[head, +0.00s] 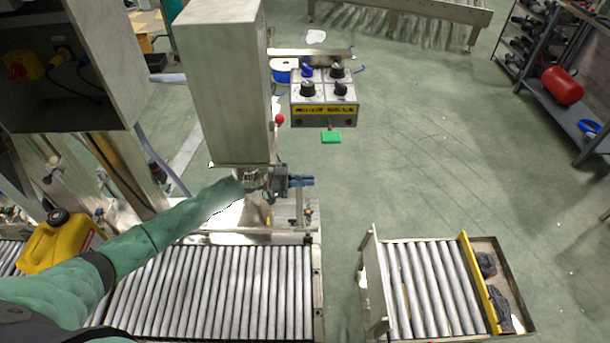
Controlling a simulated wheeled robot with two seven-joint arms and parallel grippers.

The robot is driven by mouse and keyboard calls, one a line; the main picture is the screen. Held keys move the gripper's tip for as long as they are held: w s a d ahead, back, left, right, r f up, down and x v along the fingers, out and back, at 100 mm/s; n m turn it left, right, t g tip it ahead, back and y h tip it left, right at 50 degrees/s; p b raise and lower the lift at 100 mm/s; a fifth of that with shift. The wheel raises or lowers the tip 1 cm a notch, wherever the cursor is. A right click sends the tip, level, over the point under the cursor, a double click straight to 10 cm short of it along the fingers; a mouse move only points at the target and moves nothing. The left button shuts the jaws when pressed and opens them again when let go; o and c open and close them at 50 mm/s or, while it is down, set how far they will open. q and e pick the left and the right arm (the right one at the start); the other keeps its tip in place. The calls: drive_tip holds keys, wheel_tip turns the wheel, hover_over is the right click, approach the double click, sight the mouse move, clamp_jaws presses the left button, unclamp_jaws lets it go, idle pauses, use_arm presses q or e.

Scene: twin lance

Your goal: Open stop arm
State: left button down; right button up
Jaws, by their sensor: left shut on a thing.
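My left gripper (307,181), with a dark body and blue fingers, is at the end of my green-sleeved arm, just right of the tall grey cabinet's foot. It is shut at the top of a thin upright metal bar (299,208), which looks like the stop arm. The bar stands at the far right corner of the roller conveyor (215,290). The fingers hide the place where they grip. My right gripper is not in view.
The tall grey cabinet (222,90) stands close behind my left gripper. A second roller section (432,290) with a yellow bar (485,283) lies right, across a floor gap.

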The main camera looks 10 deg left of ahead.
use_arm(q)
drive_tip(key=s, duration=0.1)
drive_tip(key=s+m, duration=0.1)
drive_tip(key=s, duration=0.1)
drive_tip(key=shift+s+d+f+m, duration=0.15)
drive_tip(key=shift+s+d+m, duration=0.1)
drive_tip(key=shift+d+m, duration=0.1)
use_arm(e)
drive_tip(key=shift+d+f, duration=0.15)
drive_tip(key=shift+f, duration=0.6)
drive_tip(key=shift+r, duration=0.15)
use_arm(q)
drive_tip(key=c, duration=1.5)
unclamp_jaws()
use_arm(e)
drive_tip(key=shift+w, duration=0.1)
